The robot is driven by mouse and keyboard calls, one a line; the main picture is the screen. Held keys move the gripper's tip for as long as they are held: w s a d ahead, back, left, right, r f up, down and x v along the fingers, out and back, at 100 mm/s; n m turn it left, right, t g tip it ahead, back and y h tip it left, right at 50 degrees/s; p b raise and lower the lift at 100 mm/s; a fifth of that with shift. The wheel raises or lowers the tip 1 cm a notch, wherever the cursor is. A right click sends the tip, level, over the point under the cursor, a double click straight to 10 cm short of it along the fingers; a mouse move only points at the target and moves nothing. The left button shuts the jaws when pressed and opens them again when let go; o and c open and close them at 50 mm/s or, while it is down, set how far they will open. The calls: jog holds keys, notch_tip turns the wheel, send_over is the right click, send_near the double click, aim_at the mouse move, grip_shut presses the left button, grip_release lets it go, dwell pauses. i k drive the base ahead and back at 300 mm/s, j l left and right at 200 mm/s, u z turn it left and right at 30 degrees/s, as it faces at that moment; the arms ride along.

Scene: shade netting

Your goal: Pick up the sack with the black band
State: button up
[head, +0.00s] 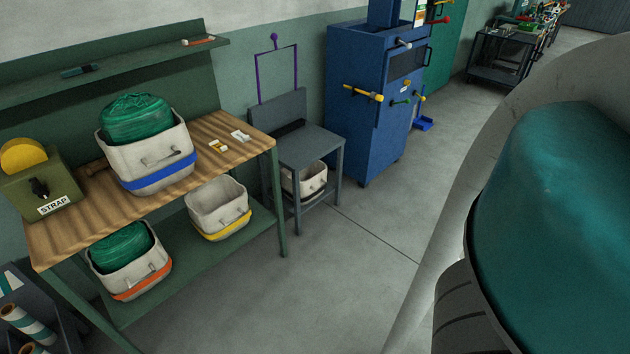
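A blue-banded sack (145,160) with green netting stands on the wooden bench top. On the shelf below are an orange-banded sack (128,272) with green netting and a yellow-banded sack (217,206) that looks empty. My gripper is not in view; a grey and teal part of my arm fills the right side.
The wooden bench (222,128) stands left, with a green strap box (65,183) on it. The grey stand (315,142) is beside it, then a blue machine (368,110). Striped rolls (27,322) lie at lower left. The middle floor (320,270) is clear.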

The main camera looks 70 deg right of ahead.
aim_at(313, 181)
jog(key=z, duration=1.75)
jog(key=i+l, duration=0.25)
jog(key=i, duration=0.25)
jog(key=i+l, duration=0.3)
jog(key=i, duration=0.8)
jog(key=i+l+u, duration=0.1)
jog(key=i, duration=0.5)
jog(key=i+l, duration=0.15)
jog(key=i, duration=0.4)
jog(key=i+j+u, duration=0.1)
jog(key=i, duration=0.25)
